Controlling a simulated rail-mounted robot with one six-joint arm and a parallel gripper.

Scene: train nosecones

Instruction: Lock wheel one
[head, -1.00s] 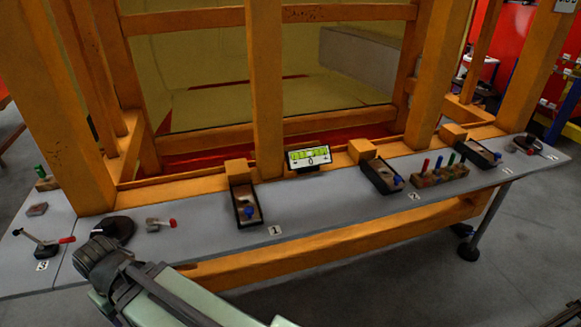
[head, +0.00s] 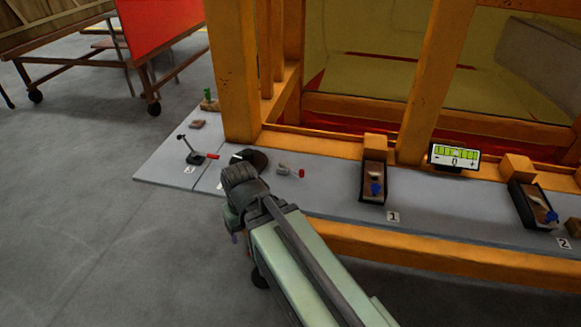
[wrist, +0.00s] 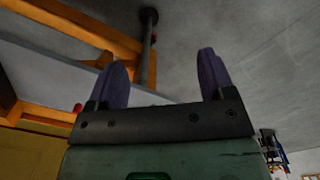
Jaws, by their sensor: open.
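The label "1" (head: 393,217) is on the grey shelf in the head view. I cannot tell for sure which part is wheel one. Left of it on the shelf is a small grey clamp with a red-tipped handle (head: 301,173). My gripper (wrist: 163,62) shows in the wrist view with two purple fingers spread wide and nothing between them. In the head view my arm mostly hides it, below the shelf's front edge.
A small display (head: 455,156) and a second black holder (head: 533,203) are to the right. Orange posts (head: 233,70) rise behind.

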